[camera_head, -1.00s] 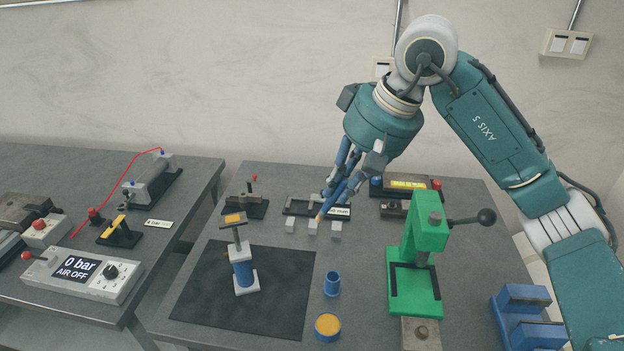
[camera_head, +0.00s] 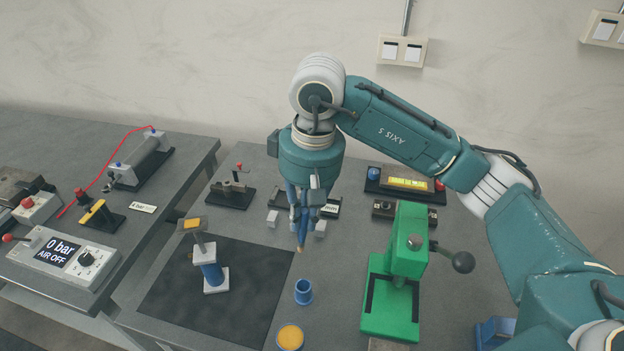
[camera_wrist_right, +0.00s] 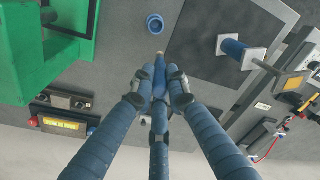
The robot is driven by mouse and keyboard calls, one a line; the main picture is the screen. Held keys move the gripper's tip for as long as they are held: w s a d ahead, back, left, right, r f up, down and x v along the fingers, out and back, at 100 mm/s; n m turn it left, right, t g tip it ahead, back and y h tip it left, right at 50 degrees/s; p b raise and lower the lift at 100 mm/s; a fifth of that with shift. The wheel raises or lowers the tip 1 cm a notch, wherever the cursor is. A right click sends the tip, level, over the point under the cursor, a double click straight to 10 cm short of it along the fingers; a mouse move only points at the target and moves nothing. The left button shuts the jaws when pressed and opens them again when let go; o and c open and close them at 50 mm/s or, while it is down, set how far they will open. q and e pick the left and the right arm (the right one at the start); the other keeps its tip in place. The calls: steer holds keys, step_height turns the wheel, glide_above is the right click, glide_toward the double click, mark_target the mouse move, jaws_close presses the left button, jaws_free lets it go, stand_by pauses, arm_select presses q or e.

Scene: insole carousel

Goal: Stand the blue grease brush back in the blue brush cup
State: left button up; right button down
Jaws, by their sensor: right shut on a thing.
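My right gripper (camera_head: 303,212) is shut on the blue grease brush (camera_head: 302,235), which hangs with its tan tip pointing down. The brush also shows between the fingers in the right wrist view (camera_wrist_right: 160,72). The blue brush cup (camera_head: 303,291) is a small open cup on the table, in front of the gripper in the head view. The brush tip is above the table and apart from the cup. The cup also shows beyond the brush tip in the right wrist view (camera_wrist_right: 155,24). My left gripper does not show.
A tin with orange content (camera_head: 290,337) stands just in front of the cup. A green press (camera_head: 396,265) stands to the right. A blue cylinder stand (camera_head: 211,270) is on the black mat (camera_head: 250,300) to the left. Small grey blocks (camera_head: 272,219) lie behind the brush.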

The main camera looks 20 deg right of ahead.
steer(key=shift+n+g+h, duration=0.3)
steer(key=shift+n, duration=0.3)
steer(key=s+a+f+p, duration=0.1)
steer(key=s+a+f, duration=0.1)
steer(key=shift+s+f+p, duration=0.2)
steer(key=shift+s+p, duration=0.2)
steer(key=shift+s+f, duration=0.15)
steer(key=shift+f, duration=0.15)
steer(key=shift+d+f, duration=0.2)
steer(key=shift+a+f, duration=0.1)
steer(key=shift+f, duration=1.2)
arm_select(q)
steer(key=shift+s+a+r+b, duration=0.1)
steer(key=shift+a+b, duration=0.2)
steer(key=shift+b, duration=0.8)
arm_select(e)
step_height(320, 180, down, 2)
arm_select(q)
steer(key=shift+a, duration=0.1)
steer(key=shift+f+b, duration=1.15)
